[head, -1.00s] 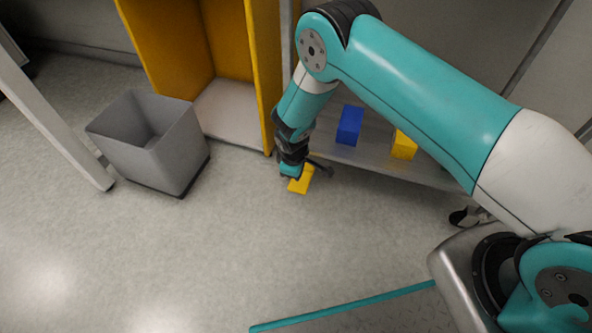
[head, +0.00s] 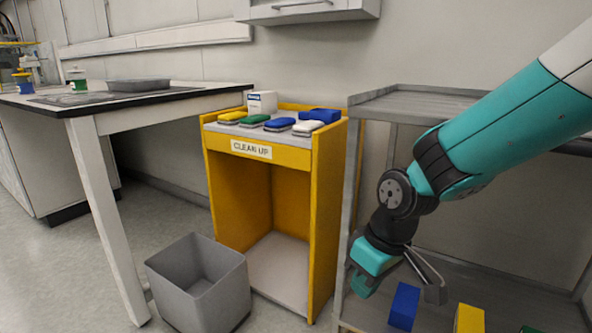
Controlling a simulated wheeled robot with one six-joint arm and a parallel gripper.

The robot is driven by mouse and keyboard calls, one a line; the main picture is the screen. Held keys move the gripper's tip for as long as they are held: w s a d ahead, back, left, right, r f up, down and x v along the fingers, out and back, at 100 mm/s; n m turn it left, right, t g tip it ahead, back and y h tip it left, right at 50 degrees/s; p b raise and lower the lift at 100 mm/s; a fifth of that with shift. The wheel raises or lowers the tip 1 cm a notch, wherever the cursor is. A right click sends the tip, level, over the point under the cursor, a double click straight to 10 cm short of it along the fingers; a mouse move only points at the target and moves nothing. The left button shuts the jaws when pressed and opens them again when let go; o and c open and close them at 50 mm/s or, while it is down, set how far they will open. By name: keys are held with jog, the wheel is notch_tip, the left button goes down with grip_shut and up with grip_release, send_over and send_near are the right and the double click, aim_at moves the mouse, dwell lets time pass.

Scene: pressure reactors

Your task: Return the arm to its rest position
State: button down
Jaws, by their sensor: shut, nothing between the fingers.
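My arm reaches in from the right edge in the head view, its teal links bent down at the elbow joint. My gripper (head: 432,288) is at its lower end, in front of the grey shelf unit (head: 420,103). It is shut and holds nothing. It hangs just above and to the right of a blue block (head: 403,306) on the lower shelf. I cannot tell the exact gap between them. My base is out of view.
A yellow block (head: 469,318) stands beside the blue one; a green one (head: 530,330) is cut off. A yellow clean-up cabinet (head: 324,215) with brushes on top and a grey bin (head: 213,303) stand left. A dark-topped bench (head: 200,100) is farther left.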

jog(key=s+d+r+m+y+p, duration=0.1)
jog(key=s+d+r, duration=0.1)
jog(key=s+r, duration=0.55)
jog(key=s+d+r+y+p, duration=0.15)
jog(key=s+r, duration=0.35)
jog(key=s, duration=0.6)
notch_tip(320, 180, up, 36)
jog(key=p, duration=3.6)
jog(key=shift+w+r+h, duration=0.15)
jog(key=shift+h, duration=0.3)
